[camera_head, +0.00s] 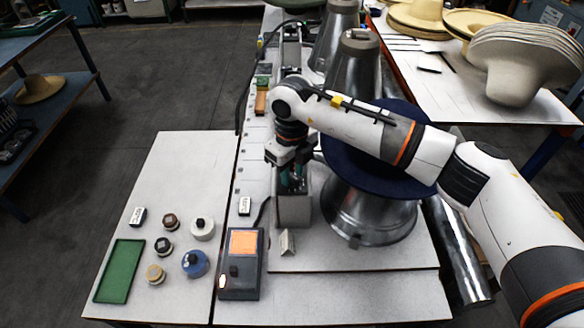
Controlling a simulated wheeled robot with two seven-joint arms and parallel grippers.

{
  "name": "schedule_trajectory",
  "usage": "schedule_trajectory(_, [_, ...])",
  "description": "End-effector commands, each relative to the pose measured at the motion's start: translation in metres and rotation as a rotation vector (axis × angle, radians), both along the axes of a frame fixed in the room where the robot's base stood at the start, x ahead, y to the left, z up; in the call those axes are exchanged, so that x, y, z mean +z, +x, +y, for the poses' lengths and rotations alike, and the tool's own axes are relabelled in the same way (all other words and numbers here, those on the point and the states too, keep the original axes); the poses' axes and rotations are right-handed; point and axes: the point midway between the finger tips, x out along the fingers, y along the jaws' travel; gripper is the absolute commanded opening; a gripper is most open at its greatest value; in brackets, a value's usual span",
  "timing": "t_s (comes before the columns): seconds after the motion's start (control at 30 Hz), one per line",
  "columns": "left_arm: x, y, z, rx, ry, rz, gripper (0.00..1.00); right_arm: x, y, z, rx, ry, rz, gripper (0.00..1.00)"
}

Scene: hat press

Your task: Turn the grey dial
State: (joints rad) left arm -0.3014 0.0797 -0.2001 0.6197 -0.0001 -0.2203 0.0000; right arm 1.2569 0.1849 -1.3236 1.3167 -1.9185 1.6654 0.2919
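Several round dial-like pieces sit on the white table at the lower left. A pale grey-white one with a black knob (203,228) is at the upper right of the group. A dark one with a greyish top (163,246) is left of it. I cannot tell for sure which is the grey dial. My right gripper (291,184) points down just above a grey box-shaped post (293,211), well right of these pieces. Its teal fingers are partly hidden by the wrist, and whatever lies between them is hidden. My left gripper is not in view.
A blue piece (195,263), a brown piece (170,222), a tan piece (155,274) and a green tray (119,271) share the table. A control box with an orange screen (243,243) stands between. A metal hat press (370,215) is beside my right arm.

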Motion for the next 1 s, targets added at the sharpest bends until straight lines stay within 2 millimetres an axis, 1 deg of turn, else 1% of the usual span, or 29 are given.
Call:
schedule_trajectory(0.17, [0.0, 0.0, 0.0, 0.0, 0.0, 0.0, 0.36, 0.0, 0.0, 0.0, 0.001, 0.0, 0.0, 0.32])
schedule_trajectory(0.2, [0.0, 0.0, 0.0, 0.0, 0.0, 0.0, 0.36, 0.0, 0.0, 0.0, 0.001, 0.0, 0.0, 0.29])
schedule_trajectory(0.27, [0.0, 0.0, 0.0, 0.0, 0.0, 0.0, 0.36, 0.0, 0.0, 0.0, 0.001, 0.0, 0.0, 0.19])
schedule_trajectory(0.3, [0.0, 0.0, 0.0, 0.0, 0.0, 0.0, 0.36, 0.0, 0.0, 0.0, 0.001, 0.0, 0.0, 0.12])
schedule_trajectory(0.37, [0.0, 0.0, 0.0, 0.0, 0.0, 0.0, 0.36, 0.0, 0.0, 0.0, 0.001, 0.001, 0.001, 0.02])
schedule_trajectory(0.4, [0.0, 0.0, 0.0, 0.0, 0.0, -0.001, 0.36, 0.0, 0.0, 0.0, 0.001, 0.001, 0.001, 0.0])
schedule_trajectory(0.67, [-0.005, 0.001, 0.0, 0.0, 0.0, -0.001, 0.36, -0.001, 0.0, 0.0, 0.018, 0.0, 0.0, 0.0])
schedule_trajectory(0.77, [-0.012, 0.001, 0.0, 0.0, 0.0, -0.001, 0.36, -0.003, 0.0, 0.0, 0.05, -0.001, 0.001, 0.0])
schedule_trajectory(1.0, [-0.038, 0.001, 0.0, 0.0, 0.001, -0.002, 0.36, -0.005, 0.001, 0.0, 0.194, -0.002, -0.002, 0.0])
